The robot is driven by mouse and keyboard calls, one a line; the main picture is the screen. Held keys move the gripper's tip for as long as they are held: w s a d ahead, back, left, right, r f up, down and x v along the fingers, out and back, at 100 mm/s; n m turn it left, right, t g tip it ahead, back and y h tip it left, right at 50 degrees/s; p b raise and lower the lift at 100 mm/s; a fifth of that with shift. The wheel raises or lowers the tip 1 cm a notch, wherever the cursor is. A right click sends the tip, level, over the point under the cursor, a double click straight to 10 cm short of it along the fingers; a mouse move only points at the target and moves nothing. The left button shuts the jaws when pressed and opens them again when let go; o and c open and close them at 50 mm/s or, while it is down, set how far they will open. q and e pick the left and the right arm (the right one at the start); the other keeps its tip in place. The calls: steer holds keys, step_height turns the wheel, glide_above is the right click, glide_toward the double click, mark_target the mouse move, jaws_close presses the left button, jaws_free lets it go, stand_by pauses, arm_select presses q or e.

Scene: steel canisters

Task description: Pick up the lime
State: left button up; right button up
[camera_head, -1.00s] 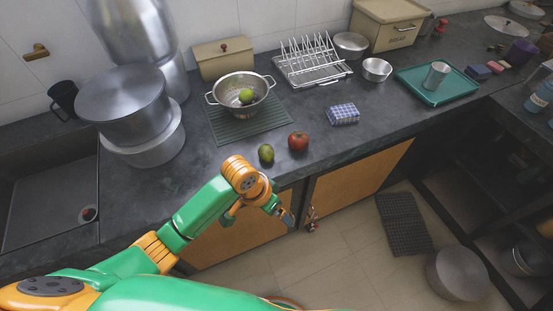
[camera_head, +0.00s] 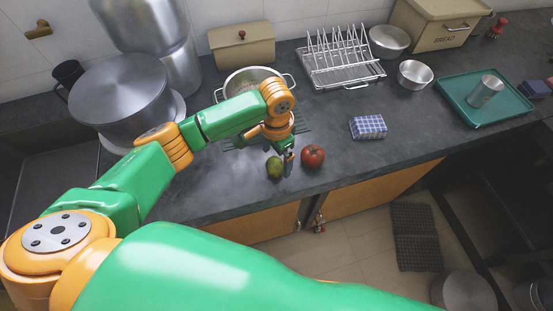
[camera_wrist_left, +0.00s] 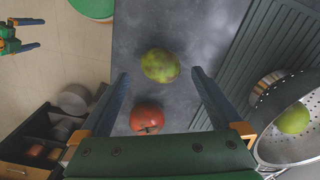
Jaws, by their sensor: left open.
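A mottled yellow-green fruit (camera_head: 275,167) lies on the dark counter near its front edge; it also shows in the left wrist view (camera_wrist_left: 160,66). A second, more evenly green fruit (camera_wrist_left: 294,118) sits in the steel colander (camera_wrist_left: 290,150); my arm hides it in the head view. I cannot tell for sure which is the lime. My left gripper (camera_head: 287,156) is open and empty, above and close beside the counter fruit, which appears between its fingers in the wrist view. My right gripper (camera_wrist_left: 30,34) shows small and open over the floor in the wrist view.
A red tomato (camera_head: 313,156) lies just right of the counter fruit. A checked cloth bundle (camera_head: 368,127) and wire dish rack (camera_head: 340,62) are farther right. A ribbed green mat (camera_wrist_left: 275,45) lies under the colander. Large pots (camera_head: 120,95) stand left. The counter's front is clear left of the fruit.

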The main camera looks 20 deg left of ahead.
mark_target(275, 162)
arm_select(q)
steer(key=f, duration=0.2)
steer(key=shift+s+a+f, duration=0.2)
steer(key=shift+s+f, duration=0.15)
steer(key=shift+s, duration=0.05)
steer(key=shift+w+f, duration=0.25)
steer(key=shift+f, duration=0.05)
steer(key=c, duration=1.4)
arm_select(e)
steer(key=shift+s+a+r, duration=0.1)
steer(key=shift+s, duration=0.1)
